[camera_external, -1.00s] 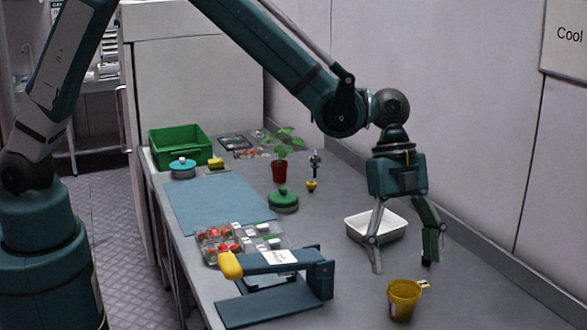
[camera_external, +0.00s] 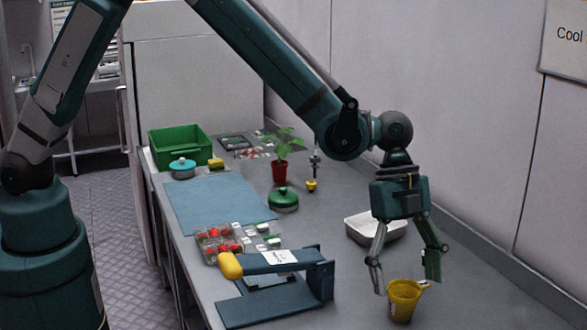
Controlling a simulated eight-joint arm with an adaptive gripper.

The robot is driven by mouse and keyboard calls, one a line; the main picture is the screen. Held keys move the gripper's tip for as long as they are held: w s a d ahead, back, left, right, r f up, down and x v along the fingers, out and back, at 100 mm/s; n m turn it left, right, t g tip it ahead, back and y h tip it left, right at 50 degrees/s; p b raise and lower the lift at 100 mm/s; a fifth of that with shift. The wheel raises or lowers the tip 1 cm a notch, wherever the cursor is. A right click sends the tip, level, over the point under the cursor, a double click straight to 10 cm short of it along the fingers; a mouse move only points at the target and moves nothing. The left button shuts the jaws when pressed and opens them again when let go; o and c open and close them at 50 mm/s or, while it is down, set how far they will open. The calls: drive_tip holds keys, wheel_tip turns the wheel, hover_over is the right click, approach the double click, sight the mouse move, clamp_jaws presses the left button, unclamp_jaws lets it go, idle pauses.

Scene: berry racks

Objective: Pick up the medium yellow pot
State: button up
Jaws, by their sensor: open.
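My gripper (camera_external: 407,288) is open and points down over the pot. One finger is at the pot's left and the other at its right, with the tips near rim height. I cannot tell whether either finger touches the pot.
A white tray (camera_external: 362,236) sits just behind my gripper. A dark press-like tool with a yellow handle (camera_external: 230,266) stands to the left, with berry punnets (camera_external: 222,241) behind it. A green lid (camera_external: 283,199), a potted plant (camera_external: 279,172) and a green crate (camera_external: 180,148) are farther back.

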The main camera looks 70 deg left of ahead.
drive_tip(key=shift+x, duration=1.45)
drive_tip(key=shift+c, duration=0.4)
drive_tip(key=c, duration=0.8)
